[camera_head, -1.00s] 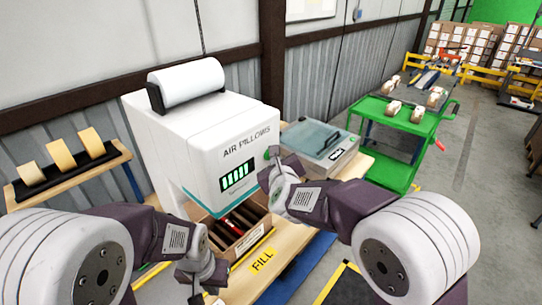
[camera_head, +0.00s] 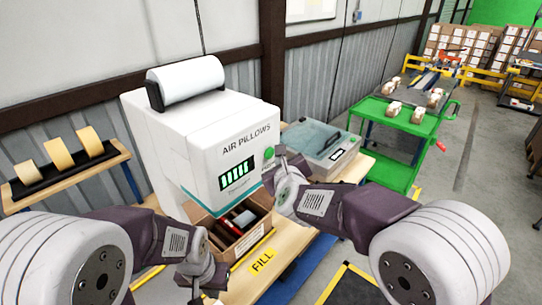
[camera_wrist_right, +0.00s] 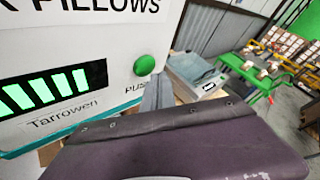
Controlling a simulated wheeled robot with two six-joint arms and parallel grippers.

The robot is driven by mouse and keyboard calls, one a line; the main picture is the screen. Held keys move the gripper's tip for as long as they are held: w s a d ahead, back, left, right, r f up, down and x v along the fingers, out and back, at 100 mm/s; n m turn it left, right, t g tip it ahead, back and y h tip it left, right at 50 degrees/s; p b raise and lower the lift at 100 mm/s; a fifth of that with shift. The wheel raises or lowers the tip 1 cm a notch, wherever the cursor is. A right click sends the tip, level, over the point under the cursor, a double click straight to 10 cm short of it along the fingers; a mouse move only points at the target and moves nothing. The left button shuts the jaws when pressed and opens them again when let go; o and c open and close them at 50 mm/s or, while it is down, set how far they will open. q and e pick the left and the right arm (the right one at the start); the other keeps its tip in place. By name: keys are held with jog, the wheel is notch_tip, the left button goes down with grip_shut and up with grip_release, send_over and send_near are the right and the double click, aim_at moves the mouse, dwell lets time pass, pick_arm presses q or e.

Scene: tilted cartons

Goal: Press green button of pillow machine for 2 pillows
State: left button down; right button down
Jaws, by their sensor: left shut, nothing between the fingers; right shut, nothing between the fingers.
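The white pillow machine (camera_head: 190,135), marked AIR PILLOWS, stands on the wooden bench with a roll on top. Its green button (camera_head: 269,153) is on the front beside a lit green bar display (camera_head: 237,174); the button also shows in the right wrist view (camera_wrist_right: 144,65). My right gripper (camera_head: 281,153) is shut and empty just right of the button, with a small gap; its fingers (camera_wrist_right: 158,92) show below the button. A carton (camera_head: 246,242) under the machine holds dark items, a red item and a pale grey-blue piece (camera_head: 243,219). My left gripper (camera_head: 196,297) is shut and empty at the lower edge.
A scale-like device (camera_head: 318,142) sits on the bench right of the machine. A yellow FILL label (camera_head: 262,261) is on the bench front. A tape rack (camera_head: 62,170) stands left. A green cart (camera_head: 402,130) with wrapped items is at the right, with open floor beyond.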

jog(key=s+d+b, duration=0.1)
jog(key=d, duration=0.1)
jog(key=s+d+b, duration=0.2)
dwell(0.3)
dwell(2.5)
